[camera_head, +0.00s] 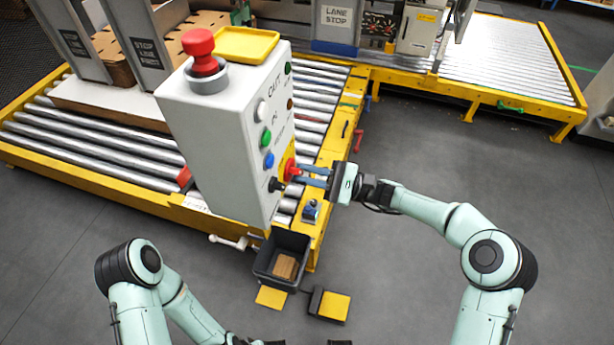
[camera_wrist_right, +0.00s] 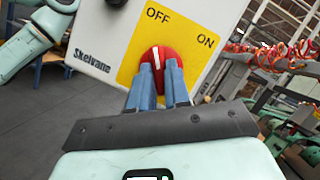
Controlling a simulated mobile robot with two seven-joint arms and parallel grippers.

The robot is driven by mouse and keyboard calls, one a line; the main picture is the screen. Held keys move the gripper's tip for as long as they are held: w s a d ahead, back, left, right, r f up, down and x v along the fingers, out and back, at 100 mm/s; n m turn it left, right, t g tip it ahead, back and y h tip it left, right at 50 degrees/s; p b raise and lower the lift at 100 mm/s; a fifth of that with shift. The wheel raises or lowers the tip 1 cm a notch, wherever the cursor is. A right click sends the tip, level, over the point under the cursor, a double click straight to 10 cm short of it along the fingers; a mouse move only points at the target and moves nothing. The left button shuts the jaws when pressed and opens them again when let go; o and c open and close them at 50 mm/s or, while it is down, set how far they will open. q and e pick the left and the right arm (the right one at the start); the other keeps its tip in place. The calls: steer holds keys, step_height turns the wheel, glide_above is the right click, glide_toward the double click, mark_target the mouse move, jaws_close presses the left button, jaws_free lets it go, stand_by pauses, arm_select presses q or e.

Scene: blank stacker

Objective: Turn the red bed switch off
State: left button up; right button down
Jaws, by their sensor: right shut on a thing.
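The red bed switch (camera_head: 290,169) is a round red knob on a yellow plate, low on the front face of a white control box (camera_head: 205,150). In the right wrist view the red knob (camera_wrist_right: 160,54) has a white pointer line that points up, roughly at the word OFF; ON is printed to its right. My right gripper (camera_head: 298,172) is shut on the knob, its two blue fingers on either side of it. The fingers hide the knob's lower part.
A black knob (camera_head: 276,185) sits just left of the red one. Green (camera_head: 265,138) and blue (camera_head: 268,160) buttons are above, and a red mushroom button (camera_head: 202,50) tops the box. A dark bin (camera_head: 265,265) stands below. Roller conveyors surround the box; the right-hand floor is clear.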

steer(key=shift+n+g+b, duration=0.35)
steer(key=shift+n+g, duration=0.05)
steer(key=shift+n, duration=0.7)
steer(key=shift+w+h, duration=0.1)
steer(key=shift+h, duration=0.2)
steer(key=c, duration=1.1)
jaws_free()
steer(key=shift+d, duration=0.15)
steer(key=v, duration=1.3)
steer(key=shift+d, duration=0.1)
